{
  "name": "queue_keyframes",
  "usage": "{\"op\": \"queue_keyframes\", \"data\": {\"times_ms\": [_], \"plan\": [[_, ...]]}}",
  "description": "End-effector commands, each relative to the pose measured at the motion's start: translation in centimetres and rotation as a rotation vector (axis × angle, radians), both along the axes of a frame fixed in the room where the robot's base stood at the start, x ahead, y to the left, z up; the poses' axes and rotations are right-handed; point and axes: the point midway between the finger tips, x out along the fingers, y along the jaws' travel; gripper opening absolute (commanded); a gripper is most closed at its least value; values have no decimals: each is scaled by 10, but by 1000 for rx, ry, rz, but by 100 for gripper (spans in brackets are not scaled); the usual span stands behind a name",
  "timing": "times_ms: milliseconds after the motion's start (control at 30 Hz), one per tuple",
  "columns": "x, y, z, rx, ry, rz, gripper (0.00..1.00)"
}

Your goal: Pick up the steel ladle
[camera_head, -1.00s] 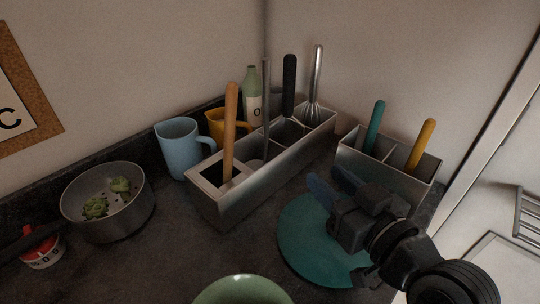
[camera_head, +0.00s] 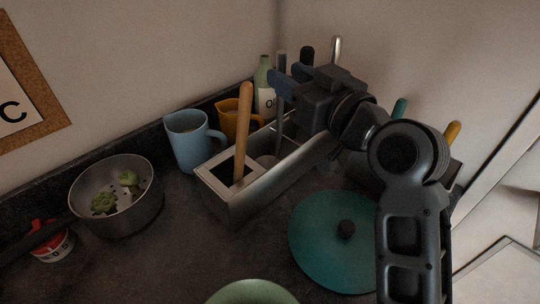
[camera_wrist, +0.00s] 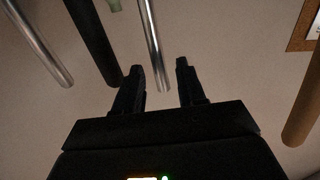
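The steel ladle (camera_head: 280,122) stands upright in a compartment of the long metal utensil holder (camera_head: 236,203), its thin grey handle rising out. Its bowl is mostly hidden inside the holder. My gripper (camera_head: 278,82) is open at the upper part of the handle, above the holder. In the wrist view, the ladle's handle (camera_wrist: 152,40) ends between the two spread fingers (camera_wrist: 160,68), nearer the left one. A gap shows on both sides, and I cannot tell whether the handle touches a finger.
A wooden handle (camera_head: 243,130) stands left of the ladle. A black handle (camera_wrist: 95,42) and a steel whisk handle (camera_wrist: 38,42) are close by. A blue pitcher (camera_head: 186,143), yellow mug (camera_head: 228,117) and green bottle (camera_head: 264,84) stand behind. A teal lid (camera_head: 325,255) lies in front.

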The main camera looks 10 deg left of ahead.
Motion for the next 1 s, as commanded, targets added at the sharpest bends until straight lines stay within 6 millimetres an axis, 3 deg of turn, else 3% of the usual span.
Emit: {"op": "queue_keyframes", "data": {"times_ms": [200, 500, 900, 1000], "plan": [[21, 18, 2, 1, 1, 0, 40], [25, 20, 1, 0, -1, -1, 40], [24, 20, 1, 0, 0, -1, 2], [24, 20, 1, 0, 0, -1, 0]]}}
